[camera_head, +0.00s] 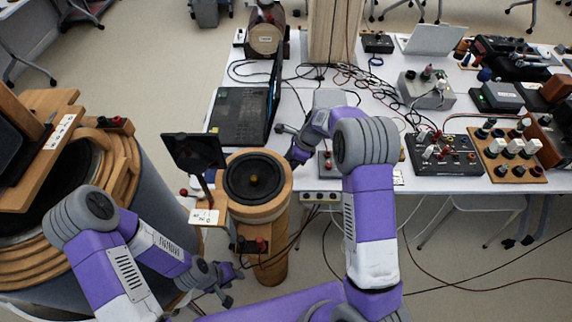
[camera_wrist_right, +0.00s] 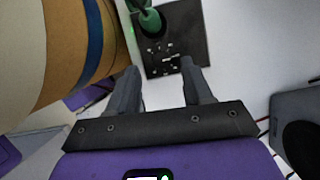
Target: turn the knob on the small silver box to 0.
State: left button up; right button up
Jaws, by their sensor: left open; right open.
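A silver-grey box (camera_head: 432,92) with a few knobs or posts on top stands on the table right of centre. I cannot tell which one is the task's box, and no 0 mark is readable. My right gripper (camera_head: 291,143) is open over the table by the laptop; its right wrist view shows the spread fingers (camera_wrist_right: 158,72) with nothing between them. Beyond them is a dark panel (camera_wrist_right: 190,40) with a green-topped part (camera_wrist_right: 150,20). My left gripper (camera_head: 231,284) is open and empty, low beside the wooden speaker column.
The round wooden speaker (camera_head: 258,180) stands at the table's front edge. A black laptop (camera_head: 240,115) lies behind it. A black panel (camera_head: 443,154) and a wooden board of knobs (camera_head: 507,170) are at the right. Loose cables cross the table.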

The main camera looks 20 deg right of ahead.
jog(key=x, duration=0.3)
jog(key=shift+f, duration=0.15)
jog(key=shift+w, duration=0.1)
jog(key=shift+c, duration=0.4)
grip_shut()
